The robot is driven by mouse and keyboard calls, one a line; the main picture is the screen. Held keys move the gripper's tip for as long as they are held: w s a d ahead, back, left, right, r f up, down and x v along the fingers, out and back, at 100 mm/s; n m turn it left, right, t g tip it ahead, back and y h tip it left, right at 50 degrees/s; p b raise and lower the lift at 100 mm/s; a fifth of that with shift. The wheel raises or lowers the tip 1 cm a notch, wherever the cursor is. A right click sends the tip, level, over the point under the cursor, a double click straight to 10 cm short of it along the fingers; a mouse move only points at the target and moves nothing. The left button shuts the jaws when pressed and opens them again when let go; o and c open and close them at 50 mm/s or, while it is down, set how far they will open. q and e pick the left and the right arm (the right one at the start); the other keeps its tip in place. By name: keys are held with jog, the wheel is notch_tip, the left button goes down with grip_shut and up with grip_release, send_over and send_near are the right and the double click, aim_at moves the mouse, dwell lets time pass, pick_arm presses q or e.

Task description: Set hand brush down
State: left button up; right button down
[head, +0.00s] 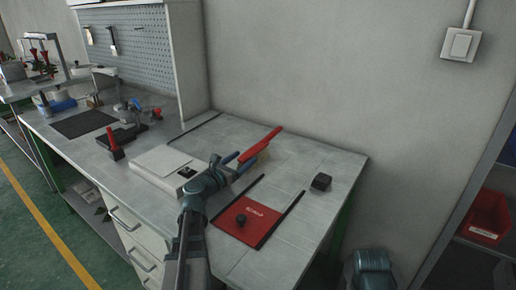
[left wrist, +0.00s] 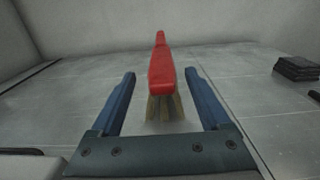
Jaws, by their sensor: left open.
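The hand brush (head: 261,144) has a red body and handle and pale bristles. In the head view it is over the back of the grey table (head: 320,163), with its handle pointing up to the right. In the left wrist view the brush (left wrist: 162,72) points away from me, bristles down and seemingly on the table top. My left gripper (head: 240,164) is open. In the left wrist view its blue fingers (left wrist: 160,75) stand on either side of the brush's near end, with a gap on each side.
A red mat (head: 256,218) with a dark knob (head: 240,219) lies in front. A small black block (head: 321,182) sits to the right. A white box (head: 160,160) and a red-handled tool (head: 115,147) are left. The wall closes off the back; bare table lies between brush and block.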

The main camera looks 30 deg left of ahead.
aim_at(253, 149)
pick_arm(q)
jog(key=shift+w+d, duration=0.1)
jog(key=shift+w, duration=0.5)
jog(key=w, duration=0.3)
jog(key=w+d, duration=0.1)
jog(key=w, duration=0.1)
jog(key=shift+w+r, duration=0.1)
grip_shut()
